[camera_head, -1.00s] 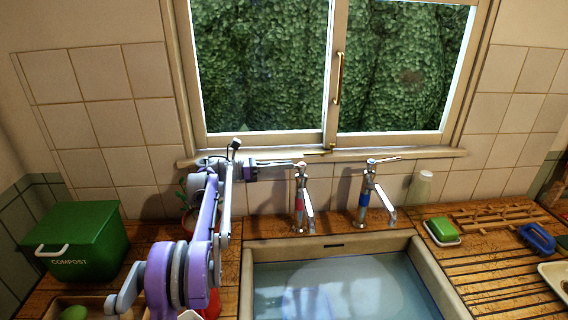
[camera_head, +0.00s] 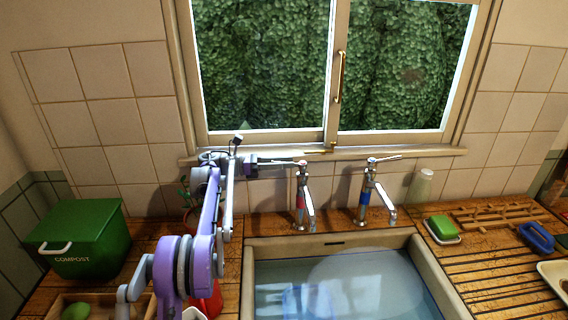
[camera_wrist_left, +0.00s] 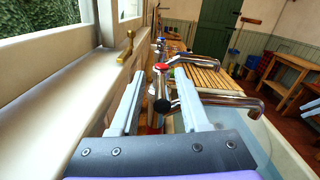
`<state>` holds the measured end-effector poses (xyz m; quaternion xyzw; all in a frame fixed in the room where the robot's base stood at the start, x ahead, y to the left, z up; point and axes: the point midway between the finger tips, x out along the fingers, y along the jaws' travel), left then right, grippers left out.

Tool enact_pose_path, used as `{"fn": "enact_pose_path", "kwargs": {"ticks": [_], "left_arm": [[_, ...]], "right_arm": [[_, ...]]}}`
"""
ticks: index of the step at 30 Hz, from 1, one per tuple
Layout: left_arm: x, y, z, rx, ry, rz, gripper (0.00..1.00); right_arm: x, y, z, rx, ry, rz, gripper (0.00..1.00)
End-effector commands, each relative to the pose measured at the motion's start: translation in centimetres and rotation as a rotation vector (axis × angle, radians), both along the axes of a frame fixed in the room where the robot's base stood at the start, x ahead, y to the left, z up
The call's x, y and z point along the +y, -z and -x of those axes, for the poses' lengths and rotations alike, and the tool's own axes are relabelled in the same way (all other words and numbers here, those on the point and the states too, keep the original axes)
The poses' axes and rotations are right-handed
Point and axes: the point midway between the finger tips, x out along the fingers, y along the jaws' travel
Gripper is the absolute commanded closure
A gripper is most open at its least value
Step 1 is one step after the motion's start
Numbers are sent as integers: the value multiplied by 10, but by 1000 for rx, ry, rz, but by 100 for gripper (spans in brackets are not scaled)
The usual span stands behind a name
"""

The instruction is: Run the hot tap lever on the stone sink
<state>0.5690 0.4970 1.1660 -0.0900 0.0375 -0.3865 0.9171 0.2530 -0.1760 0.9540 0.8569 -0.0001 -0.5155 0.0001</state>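The hot tap (camera_head: 301,197) is chrome with a red band and stands at the back left of the stone sink (camera_head: 249,285). Its lever (camera_head: 285,162) points left from the tap top, toward my left gripper (camera_head: 274,163). In the left wrist view the left gripper (camera_wrist_left: 158,103) is open, with its two pale fingers apart. The lever's round black end (camera_wrist_left: 162,105) shows between them, facing the camera; I cannot tell whether either finger touches it. The cold tap (camera_head: 364,197), with a blue band, stands to the right.
The window sill (camera_head: 410,153) runs just behind the taps, close to the gripper. A potted plant (camera_head: 185,192) is beside my left arm. A green compost bin (camera_head: 80,240) stands left; green soap (camera_head: 441,226) and a cup (camera_head: 421,185) are right. The sink holds water.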

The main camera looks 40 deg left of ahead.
Motion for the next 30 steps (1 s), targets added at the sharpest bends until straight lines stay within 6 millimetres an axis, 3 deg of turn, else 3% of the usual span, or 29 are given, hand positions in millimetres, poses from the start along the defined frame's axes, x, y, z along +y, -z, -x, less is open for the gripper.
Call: {"fn": "enact_pose_path", "kwargs": {"ticks": [8,21,30], "left_arm": [[4,1,4,1,-1,-1,54],[62,2,60,1,-4,-1,54],[77,0,76,0,0,0,54]], "right_arm": [[0,1,1,1,0,0,14],[0,14,5,10,0,0,14],[0,16,6,11,0,0,14]]}}
